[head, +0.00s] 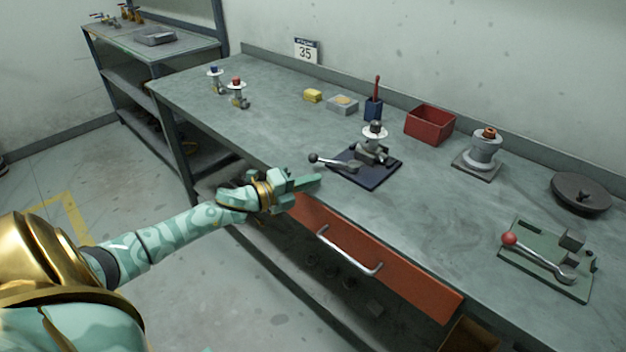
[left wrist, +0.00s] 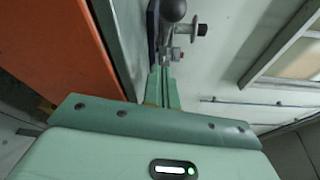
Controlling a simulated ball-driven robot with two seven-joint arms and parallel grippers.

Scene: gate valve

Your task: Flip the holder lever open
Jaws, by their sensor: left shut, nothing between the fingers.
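A dark blue base plate (head: 362,178) lies near the front edge of the workbench. It carries a clamp-like holder (head: 372,152) with a small valve part (head: 375,131) upright in it. The holder's lever (head: 330,162) points left and ends in a dark ball knob (head: 313,158). My left gripper (head: 314,181) is shut and empty just in front of the knob, apart from it in the head view. In the left wrist view the shut fingers (left wrist: 163,88) point toward the dark knob (left wrist: 173,9); the gap is hard to judge there. My right gripper is out of view.
A red drawer front (head: 390,262) with a metal handle is below the bench edge. A green plate (head: 545,262) with a red-knobbed lever lies at the right. A red bin (head: 430,123), a flanged part (head: 483,150) and a dark disc (head: 581,193) stand further back.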

